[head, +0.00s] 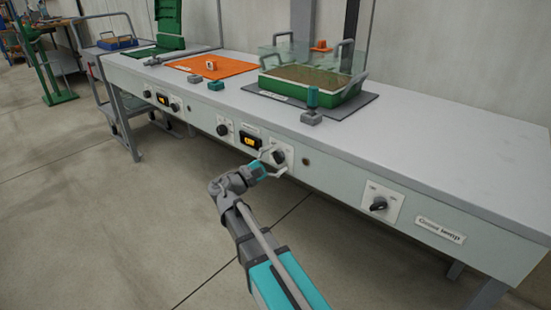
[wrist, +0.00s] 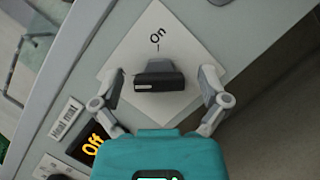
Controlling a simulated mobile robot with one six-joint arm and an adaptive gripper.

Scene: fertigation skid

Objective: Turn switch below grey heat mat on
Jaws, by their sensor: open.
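The grey heat mat (head: 262,91) lies on the bench under a green tray (head: 313,95) of brown soil. Below it, on the bench's front panel, is a black rotary switch (head: 279,157) on a white plate, partly hidden by my gripper (head: 273,161). In the wrist view the switch knob (wrist: 158,82) sits between the open fingers of my gripper (wrist: 160,84), with gaps showing on both sides. An "On" mark (wrist: 158,36) is on the plate above the knob. A display (wrist: 93,143) beside a "Heat mat" label (wrist: 66,117) reads "Off" in orange.
A similar switch (head: 379,205) by the "Grow lamp" label (head: 440,230) is to the right. Another knob (head: 223,129) is to the left of the display (head: 250,141). An orange mat (head: 230,67) lies on the bench. The floor in front is clear.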

